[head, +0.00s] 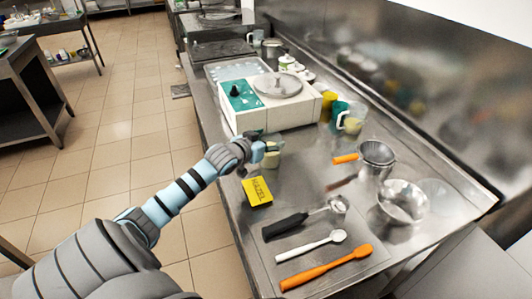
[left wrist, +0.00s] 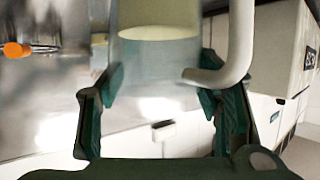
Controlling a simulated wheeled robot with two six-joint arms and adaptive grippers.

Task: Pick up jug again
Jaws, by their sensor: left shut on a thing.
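The clear jug (head: 273,156) with pale yellow contents is at my left gripper (head: 258,150), on the steel counter's left side in front of the white machine. In the left wrist view the jug (left wrist: 155,55) is large, its handle at the right. The fingers of my left gripper (left wrist: 160,105) are on either side of its wall, shut on it. I cannot tell whether the jug touches the counter. A second jug (head: 351,120) with pale contents stands right of the machine. My right gripper is not in view.
A white machine (head: 277,98) with a round steel top stands behind the jug. Black, white and orange (head: 326,267) utensils lie nearer. Steel bowls (head: 402,202) stand at the right.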

